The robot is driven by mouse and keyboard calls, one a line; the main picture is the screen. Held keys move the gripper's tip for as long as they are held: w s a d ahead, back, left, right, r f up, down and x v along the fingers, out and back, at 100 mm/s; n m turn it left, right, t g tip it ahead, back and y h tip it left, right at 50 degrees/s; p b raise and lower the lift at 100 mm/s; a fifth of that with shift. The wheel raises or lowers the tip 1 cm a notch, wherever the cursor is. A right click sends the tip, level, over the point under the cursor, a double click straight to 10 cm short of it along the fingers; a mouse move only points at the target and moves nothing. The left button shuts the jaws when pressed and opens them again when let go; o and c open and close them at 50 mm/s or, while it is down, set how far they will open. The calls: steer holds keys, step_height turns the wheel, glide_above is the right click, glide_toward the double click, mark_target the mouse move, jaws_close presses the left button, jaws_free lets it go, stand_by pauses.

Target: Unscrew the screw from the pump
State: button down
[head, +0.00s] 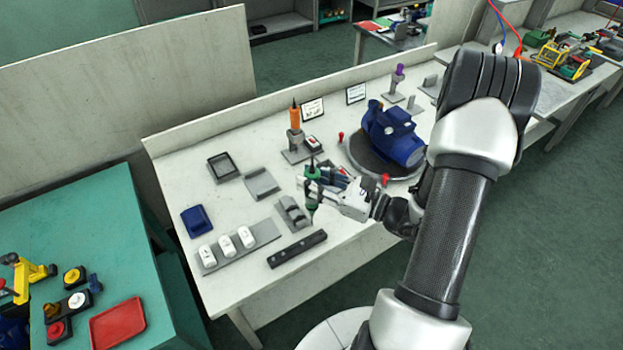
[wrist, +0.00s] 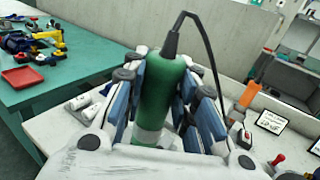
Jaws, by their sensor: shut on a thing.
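My gripper (head: 319,188) is shut on a green powered screwdriver (head: 312,173), held upright above the front of the white table. In the wrist view the green screwdriver (wrist: 160,95) stands between the blue finger pads, with a black cable rising from its top. The blue pump (head: 391,135) sits on a dark round turntable (head: 362,155), to the right of and behind my gripper. Two small red parts show at the turntable's edge. I cannot make out the screw on the pump.
An orange screwdriver (head: 295,117) stands in a grey holder behind my gripper. A black bar (head: 297,249), a rack with white pieces (head: 227,242), a blue block (head: 197,221) and grey fixtures (head: 262,183) stand nearby. A green table (head: 80,230) is at the left.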

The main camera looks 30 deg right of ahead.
mark_target(314, 205)
steer(key=shift+a+f+b, duration=0.1)
steer(key=shift+f+b, duration=2.05)
steer(key=shift+f, duration=0.7)
steer(key=shift+f+b, duration=0.9)
steer(key=shift+f, duration=0.1)
steer(key=shift+s, duration=1.15)
steer(key=shift+r, duration=0.1)
stand_by(0.5)
steer(key=shift+r+p, duration=1.35)
steer(key=shift+r, duration=0.05)
